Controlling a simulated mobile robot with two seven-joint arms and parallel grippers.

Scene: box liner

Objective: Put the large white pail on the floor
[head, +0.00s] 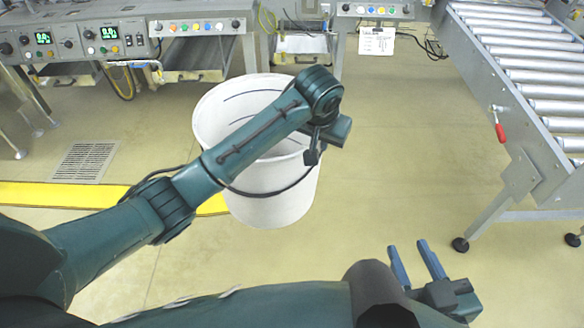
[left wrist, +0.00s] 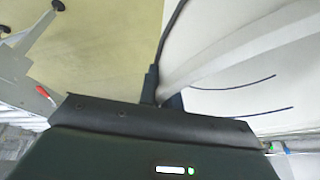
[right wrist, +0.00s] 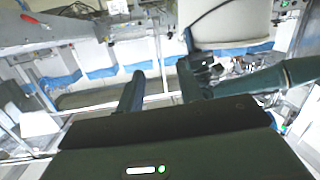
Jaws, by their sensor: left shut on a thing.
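The large white pail (head: 268,200) is upright in the middle of the head view, with its open top toward me and a dark handle wire around it. My left gripper (head: 313,152) is shut on the pail's right rim. In the left wrist view the pail (left wrist: 225,65) fills the right side, and my left fingers (left wrist: 166,92) are at its rim. I cannot tell whether the pail's base touches the floor. My right gripper (head: 417,262) is open and empty, to the right of and nearer than the pail; the pail also shows in the right wrist view (right wrist: 228,22).
A roller conveyor (head: 520,80) with a red lever stands at the right. Control benches (head: 120,38) line the back. A yellow floor stripe (head: 60,194) and a floor grate (head: 84,161) are at the left. Bare floor (head: 400,150) lies between pail and conveyor.

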